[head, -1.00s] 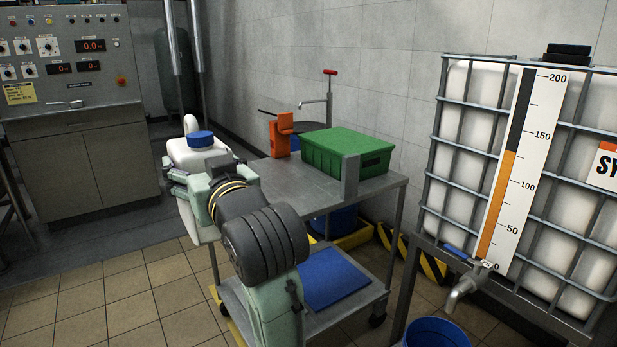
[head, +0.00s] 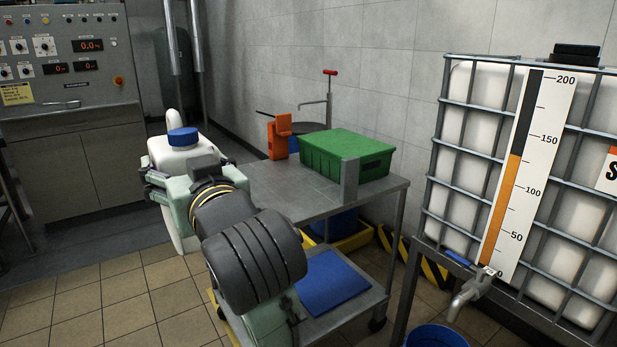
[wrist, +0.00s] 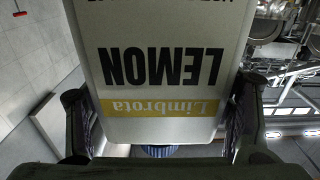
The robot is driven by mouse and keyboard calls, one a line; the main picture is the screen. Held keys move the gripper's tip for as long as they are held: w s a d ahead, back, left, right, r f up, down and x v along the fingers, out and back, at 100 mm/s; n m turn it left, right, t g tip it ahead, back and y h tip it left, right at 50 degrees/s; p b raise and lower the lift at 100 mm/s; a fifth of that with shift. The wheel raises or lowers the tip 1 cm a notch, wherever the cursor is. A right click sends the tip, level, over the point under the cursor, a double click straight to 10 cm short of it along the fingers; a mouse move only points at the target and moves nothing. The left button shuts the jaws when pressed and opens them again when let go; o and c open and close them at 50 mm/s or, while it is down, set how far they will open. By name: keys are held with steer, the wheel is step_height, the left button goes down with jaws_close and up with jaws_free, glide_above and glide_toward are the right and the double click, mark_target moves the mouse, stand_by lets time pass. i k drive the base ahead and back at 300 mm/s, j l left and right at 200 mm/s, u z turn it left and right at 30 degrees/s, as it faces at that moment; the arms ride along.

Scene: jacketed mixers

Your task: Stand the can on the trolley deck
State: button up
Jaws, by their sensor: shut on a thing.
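The can is a white jug (head: 176,154) with a blue cap, upright at the end of my arm in the head view. In the wrist view the can (wrist: 160,50) fills the middle, its label reading "LEMON" and "Limbrota" upside down. My gripper (head: 170,185) is shut on it, with a finger on each side of the can in the wrist view (wrist: 160,125). The trolley deck (head: 290,197) is a grey metal top to the right of the can.
A green crate (head: 325,165) stands on the deck's far right part; the near left part is bare. A blue mat (head: 332,284) lies on the lower shelf. A caged tank (head: 480,150) stands right, a control cabinet (head: 75,130) left.

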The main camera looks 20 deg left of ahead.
mark_target(266, 189)
steer(key=i, duration=1.35)
